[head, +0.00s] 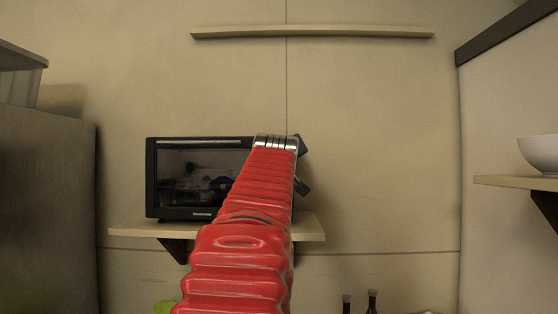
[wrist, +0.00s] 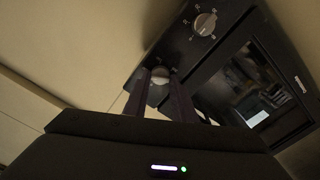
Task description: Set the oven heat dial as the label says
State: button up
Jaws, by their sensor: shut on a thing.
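The black oven (head: 200,214) stands on a wall shelf in the head view, its right front covered by my arm. In the wrist view the oven front (wrist: 190,52) is tilted, with its glass door on the right. One round dial (wrist: 205,24) is free, with marks around it. My gripper (wrist: 161,92) is shut on a second dial (wrist: 159,88), a finger on either side of it. Marks beside the dials are too small to read, and I cannot tell which dial is for heat. No label can be read in either view.
The oven's shelf (head: 135,231) is on a bracket against the wall. A long empty shelf (head: 312,32) is above. A white bowl (head: 540,152) sits on a right-hand shelf. Two dark bottle tops (head: 371,300) show at the bottom. The wall right of the oven is clear.

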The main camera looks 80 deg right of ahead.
jog(key=m, duration=0.5)
jog(key=f+m, duration=0.1)
jog(key=m, duration=0.1)
jog(key=shift+d, duration=0.2)
jog(key=shift+c, duration=0.2)
jog(key=shift+f+m, duration=0.1)
jog(key=shift+m, duration=11.3)
jog(key=o, duration=0.9)
jog(key=shift+c, duration=0.2)
jog(key=shift+o, duration=1.1)
jog(key=shift+r, duration=0.2)
jog(key=shift+s, duration=0.1)
